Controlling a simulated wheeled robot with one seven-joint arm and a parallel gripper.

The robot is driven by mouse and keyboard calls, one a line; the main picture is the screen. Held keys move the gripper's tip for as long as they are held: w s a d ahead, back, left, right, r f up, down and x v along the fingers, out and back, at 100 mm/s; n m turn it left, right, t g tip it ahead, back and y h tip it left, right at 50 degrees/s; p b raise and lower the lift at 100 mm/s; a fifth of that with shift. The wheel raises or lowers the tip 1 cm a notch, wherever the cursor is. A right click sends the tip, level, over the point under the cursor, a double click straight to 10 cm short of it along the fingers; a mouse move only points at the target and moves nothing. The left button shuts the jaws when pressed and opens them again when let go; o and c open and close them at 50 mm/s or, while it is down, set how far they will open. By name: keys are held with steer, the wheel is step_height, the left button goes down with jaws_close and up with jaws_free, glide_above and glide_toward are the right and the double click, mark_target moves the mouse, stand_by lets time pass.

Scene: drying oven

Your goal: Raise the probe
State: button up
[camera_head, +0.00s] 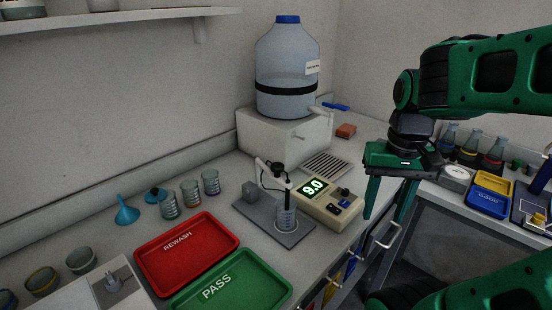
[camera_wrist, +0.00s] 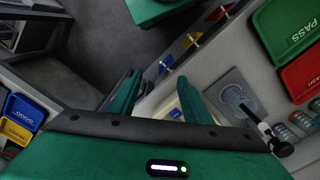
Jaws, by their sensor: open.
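The probe (camera_head: 287,186) is a thin dark rod hanging upright from the white arm of a stand (camera_head: 262,171), with its lower end down in a clear beaker (camera_head: 286,219). The beaker stands on a grey base plate (camera_head: 297,235). A beige meter (camera_head: 327,206) to its right reads 9.0 in green. My green gripper (camera_head: 387,212) is open and empty, pointing down to the right of the meter, apart from the probe. In the wrist view, my gripper (camera_wrist: 158,82) has its fingers spread, and the beaker (camera_wrist: 236,97) is to the right of them.
A red REWASH tray (camera_head: 188,278) and green PASS tray (camera_head: 270,296) lie in front. A large water carboy (camera_head: 287,75) stands on a white block (camera_head: 262,140) behind. Several small beakers and a blue funnel (camera_head: 126,212) are at left. A second bench is at right.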

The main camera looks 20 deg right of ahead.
steer(key=w+a+r, duration=0.6)
steer(key=w+r, duration=0.2)
steer(key=w, duration=0.4)
steer(key=n, duration=0.2)
glide_toward(277, 165)
step_height(277, 165, down, 8)
steer(key=shift+f, duration=0.1)
jaws_close()
